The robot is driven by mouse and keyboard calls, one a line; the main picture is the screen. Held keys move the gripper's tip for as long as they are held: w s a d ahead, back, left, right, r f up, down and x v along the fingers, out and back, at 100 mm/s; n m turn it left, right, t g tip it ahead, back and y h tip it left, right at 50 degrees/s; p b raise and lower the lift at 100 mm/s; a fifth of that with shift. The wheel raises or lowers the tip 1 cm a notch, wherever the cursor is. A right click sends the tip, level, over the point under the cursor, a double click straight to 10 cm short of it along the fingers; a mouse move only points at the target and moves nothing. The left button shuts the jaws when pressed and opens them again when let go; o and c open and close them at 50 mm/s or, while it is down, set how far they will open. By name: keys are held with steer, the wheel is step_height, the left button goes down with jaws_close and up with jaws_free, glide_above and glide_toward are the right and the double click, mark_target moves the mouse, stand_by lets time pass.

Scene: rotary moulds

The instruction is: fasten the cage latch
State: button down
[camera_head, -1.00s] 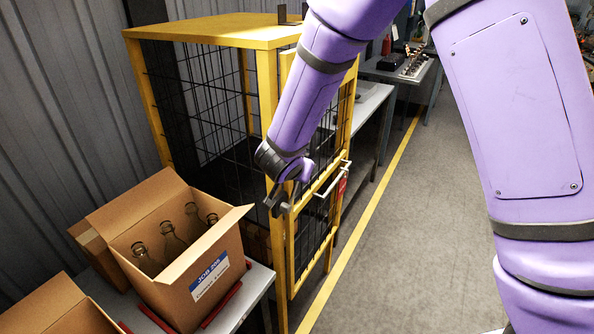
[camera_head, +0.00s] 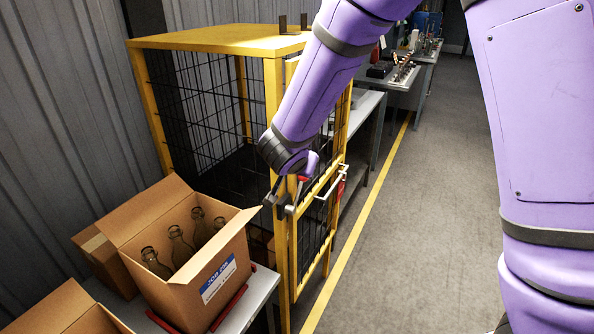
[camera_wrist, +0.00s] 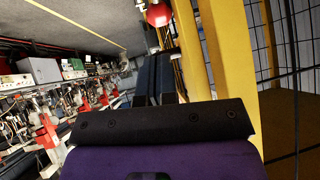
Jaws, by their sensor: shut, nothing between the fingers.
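The yellow-framed cage (camera_head: 222,42) with black mesh stands left of centre in the head view. Its door (camera_head: 312,265) is on the right side, close to the frame; whether it is fully closed I cannot tell. A pale bar handle (camera_head: 331,181) is on the door. A red knob (camera_wrist: 158,14), perhaps the latch's, shows at the top of the wrist view; a red bit also shows beside my wrist in the head view (camera_head: 303,178). My gripper (camera_head: 277,207) is shut and empty at the cage's front corner post. Contact and the latch's position are unclear.
An open carton (camera_head: 215,278) with several glass bottles stands on a bench at lower left, close to my gripper. A red tag (camera_head: 341,188) hangs by the handle. Benches (camera_head: 398,83) with equipment stand behind. The grey floor (camera_head: 430,220) at right is open.

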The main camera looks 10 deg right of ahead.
steer(key=v, duration=0.7)
steer(key=shift+r, duration=0.55)
